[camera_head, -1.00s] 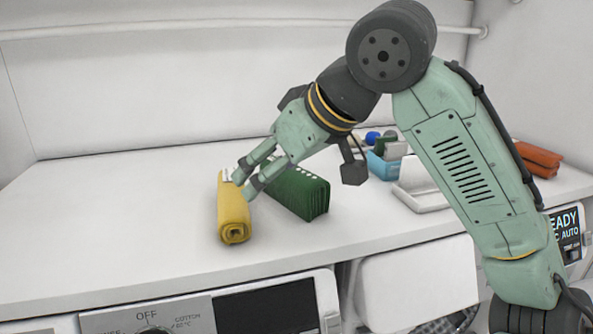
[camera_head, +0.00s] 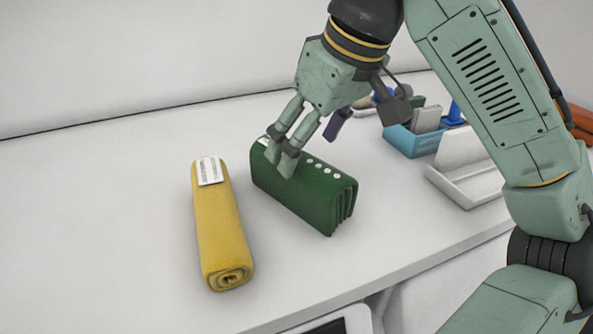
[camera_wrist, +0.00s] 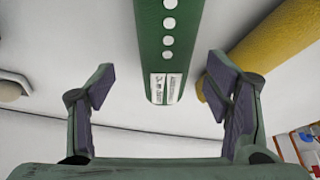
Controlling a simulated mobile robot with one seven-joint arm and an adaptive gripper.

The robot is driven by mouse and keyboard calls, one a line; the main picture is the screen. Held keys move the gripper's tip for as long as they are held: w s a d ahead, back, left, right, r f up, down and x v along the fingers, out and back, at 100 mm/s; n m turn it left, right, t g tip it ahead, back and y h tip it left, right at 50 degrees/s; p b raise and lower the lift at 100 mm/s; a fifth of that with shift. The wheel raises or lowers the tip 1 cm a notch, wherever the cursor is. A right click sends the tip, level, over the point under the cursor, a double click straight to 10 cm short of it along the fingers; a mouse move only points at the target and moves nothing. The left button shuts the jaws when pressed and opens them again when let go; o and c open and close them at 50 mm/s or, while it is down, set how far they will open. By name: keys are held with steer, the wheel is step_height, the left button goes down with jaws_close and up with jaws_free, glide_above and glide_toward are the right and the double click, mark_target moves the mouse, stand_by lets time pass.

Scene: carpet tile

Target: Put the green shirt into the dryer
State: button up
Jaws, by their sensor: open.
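The green shirt (camera_head: 318,192) is a folded bundle with a row of white buttons, lying on the white counter. It also shows in the wrist view (camera_wrist: 169,55), with a white label at its near end. My gripper (camera_head: 285,160) is over the label end of the green shirt in the head view. In the wrist view its two fingers (camera_wrist: 163,95) are spread wide, one to each side of the shirt's label end, with nothing held. I cannot tell whether a finger touches the shirt. The dryer's opening is not in view.
A rolled yellow cloth (camera_head: 222,225) lies left of the green shirt. A blue bin (camera_head: 414,142) with small items and a white tray (camera_head: 470,172) stand to the right. An orange folded item (camera_head: 582,122) is at the far right. The counter's left side is clear.

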steer(key=x, duration=0.2)
steer(key=p+x, duration=0.1)
steer(key=x, duration=0.4)
steer(key=shift+s+a+f, duration=0.2)
steer(key=shift+s+f, duration=0.1)
steer(key=shift+c, duration=0.2)
steer(key=shift+r, duration=0.1)
steer(key=c, duration=1.5)
